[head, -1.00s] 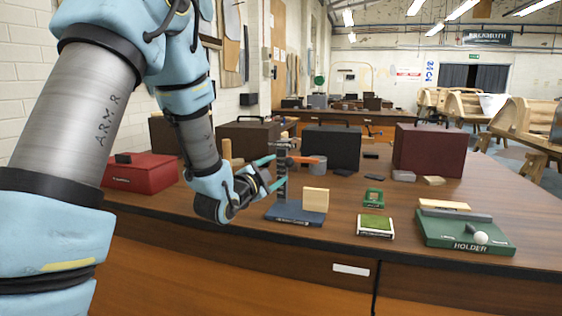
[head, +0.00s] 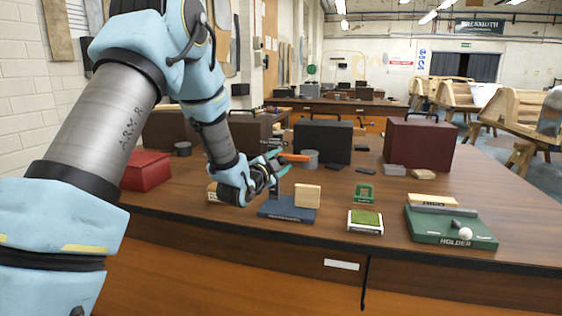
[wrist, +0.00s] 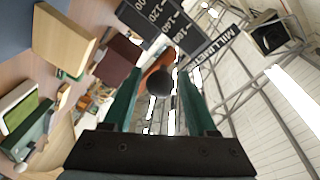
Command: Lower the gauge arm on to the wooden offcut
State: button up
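The gauge has a blue base (head: 289,209) on the bench and an orange gauge arm (head: 295,158), raised well above the base. The wooden offcut (head: 307,196) is a pale block standing on the right part of that base. My gripper (head: 277,162) is at the left of the gauge, level with its arm. In the wrist view my gripper (wrist: 160,82) has its two green fingers apart, with a dark round knob (wrist: 159,83) between them and gaps on both sides. The orange arm (wrist: 158,66) and the dark millimetre scale (wrist: 180,28) lie beyond. My gripper partly hides the column in the head view.
A green-topped block (head: 365,222), a small green item (head: 364,194) and a green holder (head: 450,229) with a white ball lie to the right. Dark cases (head: 323,140) and a maroon case (head: 417,144) stand behind. A red box (head: 146,171) is at the left.

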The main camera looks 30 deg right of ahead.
grip_shut()
dwell(1.1)
